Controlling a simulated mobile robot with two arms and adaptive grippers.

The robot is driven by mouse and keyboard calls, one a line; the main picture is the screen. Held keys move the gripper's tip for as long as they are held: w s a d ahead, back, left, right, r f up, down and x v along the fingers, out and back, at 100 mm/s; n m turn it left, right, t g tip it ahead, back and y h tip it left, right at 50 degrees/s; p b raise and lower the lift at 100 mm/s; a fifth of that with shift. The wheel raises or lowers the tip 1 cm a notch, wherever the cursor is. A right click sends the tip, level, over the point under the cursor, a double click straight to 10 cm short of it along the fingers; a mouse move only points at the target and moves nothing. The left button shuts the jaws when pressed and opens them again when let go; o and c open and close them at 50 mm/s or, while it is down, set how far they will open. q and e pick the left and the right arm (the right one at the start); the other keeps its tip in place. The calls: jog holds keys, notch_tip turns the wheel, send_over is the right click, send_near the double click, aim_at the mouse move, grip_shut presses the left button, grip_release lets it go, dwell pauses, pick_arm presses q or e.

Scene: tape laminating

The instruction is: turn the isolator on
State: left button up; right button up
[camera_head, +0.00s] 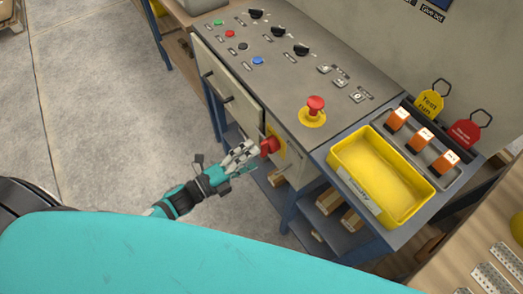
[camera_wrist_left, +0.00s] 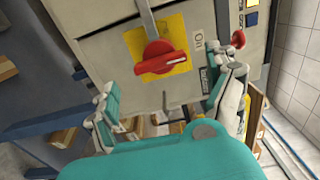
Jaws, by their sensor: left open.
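The isolator is a red rotary handle (camera_head: 269,147) on a yellow plate, set on the front face of the control desk near its right corner. In the left wrist view the isolator handle (camera_wrist_left: 160,58) lies roughly crosswise, its right end slightly higher. A white label (camera_wrist_left: 198,43) reading "On" is right of the plate. My left gripper (camera_head: 248,156) is open, just in front of the isolator. In the wrist view its fingers (camera_wrist_left: 168,95) are spread to the left and right, below the handle, with nothing between them. My right gripper is not in view.
On the desk top (camera_head: 285,90) are black knobs, coloured buttons and a red emergency stop (camera_head: 315,105). A yellow tray (camera_head: 345,160) and orange switches (camera_head: 420,138) are at the right. Cardboard boxes (camera_head: 330,201) sit on the shelf below. Floor at the left is free.

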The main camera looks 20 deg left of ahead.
pick_arm(q)
jog(key=v, duration=0.7)
jog(key=shift+s+a, duration=0.15)
jog(key=shift+s, duration=0.05)
jog(key=s+a+f+n+g+y, duration=0.1)
jog(key=a+f+n+y, duration=0.2)
jog(key=f, duration=0.5)
jog(key=s+a+f+n+g+y, duration=0.1)
jog(key=s+a+f+n+y, duration=0.15)
jog(key=f+n, duration=0.4)
jog(key=s+a+f+n+g+y, duration=0.1)
jog(key=a+f+n+y, duration=0.15)
jog(key=f, duration=0.65)
jog(key=s+d+f+n+g+y, duration=0.1)
jog(key=s+d+f+n+g, duration=0.1)
jog(key=s+f+n+g, duration=0.3)
jog(key=s+d+f+n+g+y, duration=0.2)
jog(key=s+f+n+g, duration=0.3)
jog(key=s+f, duration=0.7)
jog(key=s+n, duration=0.1)
jog(key=s, duration=0.5)
jog(key=shift+s+d+f, duration=0.25)
jog(key=shift+s+f, duration=0.1)
jog(key=shift+s, duration=0.05)
